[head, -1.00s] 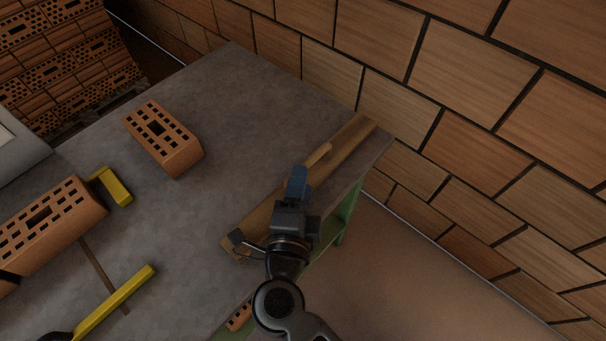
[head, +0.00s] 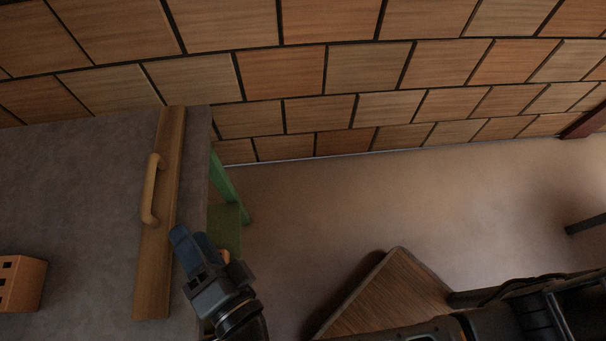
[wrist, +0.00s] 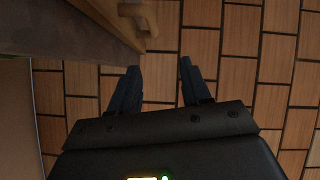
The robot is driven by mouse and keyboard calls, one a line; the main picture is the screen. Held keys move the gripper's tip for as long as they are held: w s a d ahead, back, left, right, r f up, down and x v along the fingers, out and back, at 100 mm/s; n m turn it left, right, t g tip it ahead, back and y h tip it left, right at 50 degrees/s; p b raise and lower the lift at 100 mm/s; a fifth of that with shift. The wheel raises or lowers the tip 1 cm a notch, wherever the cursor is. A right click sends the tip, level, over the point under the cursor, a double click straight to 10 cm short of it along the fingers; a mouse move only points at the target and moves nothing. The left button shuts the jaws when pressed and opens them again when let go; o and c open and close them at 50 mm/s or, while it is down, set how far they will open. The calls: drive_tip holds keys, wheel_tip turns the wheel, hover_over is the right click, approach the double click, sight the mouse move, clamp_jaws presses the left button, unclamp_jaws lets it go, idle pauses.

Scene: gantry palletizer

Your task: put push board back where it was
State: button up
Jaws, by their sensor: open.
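The push board (head: 157,255) is a long wooden plank with a raised wooden handle (head: 149,190). In the head view it lies along the right edge of the grey table, handle up. In the wrist view the board (wrist: 100,22) and its handle (wrist: 140,18) show at the upper left. My gripper (head: 178,235) is just right of the board, near the table edge, a little below the handle in the picture. In the wrist view its two fingers (wrist: 157,80) are apart with nothing between them. The gripper is not on the handle.
The grey table (head: 70,190) has clear surface left of the board, with a perforated brick (head: 20,283) at its lower left. A tiled wall (head: 300,70) stands behind. Open floor (head: 350,200) lies right of the table, and a wooden panel (head: 390,300) shows at the lower middle.

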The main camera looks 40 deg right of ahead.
drive_tip(key=s+d+r+n+t, duration=0.1)
drive_tip(key=s+d+r+n, duration=0.25)
drive_tip(key=d, duration=0.45)
drive_tip(key=s+d+r+n+t, duration=0.2)
drive_tip(key=s+d+r+n, duration=0.1)
drive_tip(key=s+d, duration=0.3)
drive_tip(key=s+d+r+n+g+y, duration=0.1)
drive_tip(key=s+d+r+n+g, duration=0.1)
drive_tip(key=s+d+n+g, duration=0.3)
drive_tip(key=s+d+n, duration=0.3)
drive_tip(key=s+n, duration=0.2)
drive_tip(key=s, duration=0.2)
drive_tip(key=shift+s+d+r+g+y, duration=0.2)
drive_tip(key=shift+s+d+g+y, duration=0.1)
drive_tip(key=shift+d+y, duration=0.1)
drive_tip(key=shift+a, duration=0.1)
drive_tip(key=shift+c, duration=0.5)
